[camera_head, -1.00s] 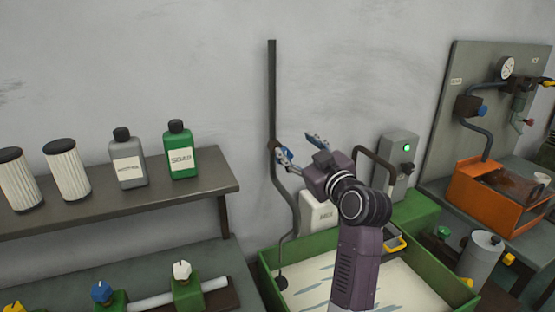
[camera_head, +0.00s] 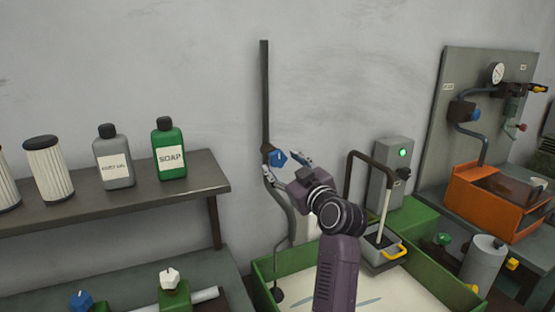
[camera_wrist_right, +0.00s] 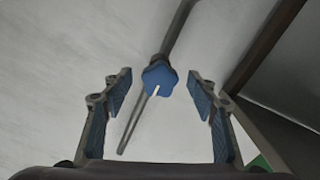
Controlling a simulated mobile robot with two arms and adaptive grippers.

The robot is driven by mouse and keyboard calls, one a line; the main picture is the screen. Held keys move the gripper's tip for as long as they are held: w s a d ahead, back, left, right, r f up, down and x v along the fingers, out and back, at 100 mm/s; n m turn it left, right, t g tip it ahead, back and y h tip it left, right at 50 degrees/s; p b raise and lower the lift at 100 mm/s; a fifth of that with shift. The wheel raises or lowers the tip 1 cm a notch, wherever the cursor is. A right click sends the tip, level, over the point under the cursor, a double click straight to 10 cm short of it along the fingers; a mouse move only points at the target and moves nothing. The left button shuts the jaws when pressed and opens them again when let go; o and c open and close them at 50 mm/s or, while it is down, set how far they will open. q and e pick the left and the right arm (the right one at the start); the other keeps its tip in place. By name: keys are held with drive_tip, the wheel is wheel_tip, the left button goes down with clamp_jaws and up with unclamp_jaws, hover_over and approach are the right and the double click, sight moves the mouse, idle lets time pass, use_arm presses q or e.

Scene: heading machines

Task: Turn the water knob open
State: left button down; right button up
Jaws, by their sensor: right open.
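The blue water knob (camera_head: 277,159) sits on a dark vertical pipe (camera_head: 265,95) against the wall. It has a white pointer mark. In the right wrist view the knob (camera_wrist_right: 160,79) lies between and beyond the two fingers, with its white mark pointing down and left. My right gripper (camera_head: 284,168) is open just right of and below the knob in the head view. In the right wrist view its fingers (camera_wrist_right: 160,100) stand apart on both sides of the knob, with no visible contact. My left gripper is not in view.
A green-rimmed basin (camera_head: 262,285) lies below the pipe. A shelf (camera_head: 110,203) with a grey bottle (camera_head: 114,165) and a green soap bottle (camera_head: 169,152) is on the left. A grey box with a green light (camera_head: 388,170) and an orange bin (camera_head: 490,205) are on the right.

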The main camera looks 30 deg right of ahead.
sight(280, 162)
drive_tip(key=shift+w+d+p, duration=0.1)
drive_tip(key=shift+w+p, duration=0.2)
drive_tip(key=shift+w, duration=1.45)
drive_tip(key=shift+c, duration=0.3)
drive_tip(key=c, duration=1.1)
